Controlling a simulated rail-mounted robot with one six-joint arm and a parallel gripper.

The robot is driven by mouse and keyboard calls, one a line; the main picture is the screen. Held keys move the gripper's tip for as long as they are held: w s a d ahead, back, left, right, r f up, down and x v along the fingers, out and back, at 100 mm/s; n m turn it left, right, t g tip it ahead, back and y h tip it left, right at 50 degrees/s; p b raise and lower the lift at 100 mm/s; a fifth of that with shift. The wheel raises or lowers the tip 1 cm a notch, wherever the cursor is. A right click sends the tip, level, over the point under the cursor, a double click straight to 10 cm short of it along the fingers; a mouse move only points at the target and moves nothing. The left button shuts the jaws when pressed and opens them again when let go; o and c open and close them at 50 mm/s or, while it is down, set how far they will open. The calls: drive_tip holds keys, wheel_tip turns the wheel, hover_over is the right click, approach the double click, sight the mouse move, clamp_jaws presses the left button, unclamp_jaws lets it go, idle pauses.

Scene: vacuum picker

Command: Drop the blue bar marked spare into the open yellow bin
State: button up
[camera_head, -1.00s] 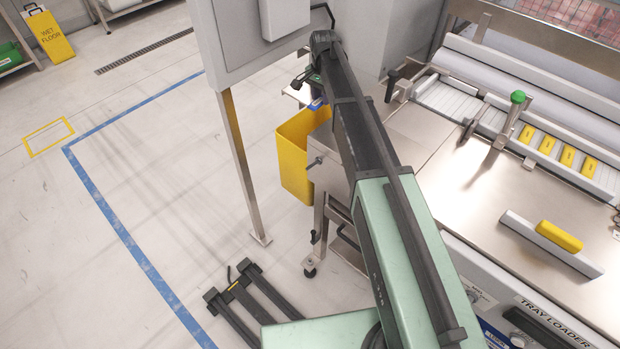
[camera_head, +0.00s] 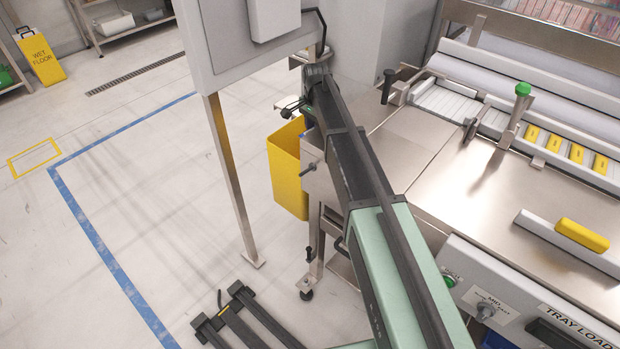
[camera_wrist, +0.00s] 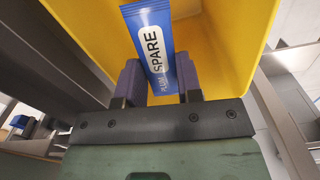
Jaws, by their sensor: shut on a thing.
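I cannot tell how deep the bar is relative to the rim.
A steel bench (camera_head: 470,190) stands right of the bin, with yellow bars (camera_head: 554,142) in a rack and a yellow block (camera_head: 582,235) on a grey strip. A grey cabinet on a steel post (camera_head: 230,180) stands close left of the bin.

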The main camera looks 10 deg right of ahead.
drive_tip(key=shift+r, duration=0.1)
drive_tip(key=o, duration=1)
wheel_tip(320, 180, up, 11)
drive_tip(key=p, duration=1.1)
